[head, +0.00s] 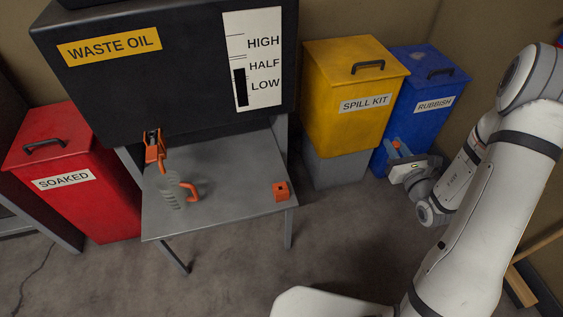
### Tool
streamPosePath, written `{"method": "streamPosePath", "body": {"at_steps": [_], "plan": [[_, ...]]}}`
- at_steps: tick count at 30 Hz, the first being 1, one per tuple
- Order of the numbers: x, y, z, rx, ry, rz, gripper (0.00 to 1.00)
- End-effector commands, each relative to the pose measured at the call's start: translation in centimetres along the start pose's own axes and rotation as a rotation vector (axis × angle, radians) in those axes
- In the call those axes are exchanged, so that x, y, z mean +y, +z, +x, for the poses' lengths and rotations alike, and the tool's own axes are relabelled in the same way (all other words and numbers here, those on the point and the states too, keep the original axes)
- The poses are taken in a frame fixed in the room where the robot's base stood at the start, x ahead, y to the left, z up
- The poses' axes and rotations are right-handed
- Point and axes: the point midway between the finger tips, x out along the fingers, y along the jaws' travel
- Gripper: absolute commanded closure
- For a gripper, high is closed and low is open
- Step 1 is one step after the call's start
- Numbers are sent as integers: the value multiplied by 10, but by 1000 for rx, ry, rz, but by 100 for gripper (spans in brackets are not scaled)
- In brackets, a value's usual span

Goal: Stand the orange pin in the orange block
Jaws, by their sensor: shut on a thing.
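The orange block (281,191) sits on the grey metal table near its right front corner, with a dark hole in its top. My gripper (395,148) is off to the right of the table, in front of the blue bin. It is shut on a small orange thing, which I take to be the orange pin (396,144). Only a little of the pin shows between the fingers, so I cannot tell its tilt. The gripper is well apart from the block.
The grey table (232,165) also holds a grey ridged thing with an orange handle (188,188). An orange tap (153,149) hangs from the black waste oil tank (170,85). Yellow (340,125), blue (415,85) and red (90,195) bins stand around. The table's middle is clear.

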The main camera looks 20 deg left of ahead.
Motion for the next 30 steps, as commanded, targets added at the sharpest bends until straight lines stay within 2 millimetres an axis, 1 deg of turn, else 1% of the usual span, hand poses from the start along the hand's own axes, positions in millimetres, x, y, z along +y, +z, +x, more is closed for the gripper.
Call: {"method": "streamPosePath", "body": {"at_steps": [2, 5, 8, 9, 11, 12, 14, 15, 18, 21, 24, 25, 27, 30], "plan": [[11, -7, 7, -1, 28, -1, 100], [36, -20, 22, -3, 89, -2, 100], [76, -38, 43, -4, 183, -2, 100], [94, -46, 51, -4, 225, -2, 100], [124, -56, 63, -6, 290, -2, 100], [143, -63, 70, -5, 332, -2, 100], [173, -71, 77, -5, 393, -2, 100], [192, -77, 81, -4, 432, -2, 100], [236, -87, 88, -3, 519, -2, 100], [270, -94, 90, -3, 585, -2, 100], [292, -97, 90, -2, 628, -2, 100], [297, -97, 90, -2, 636, -2, 100], [304, -97, 90, -1, 650, -1, 100], [308, -98, 89, 1, 657, 0, 100]]}}
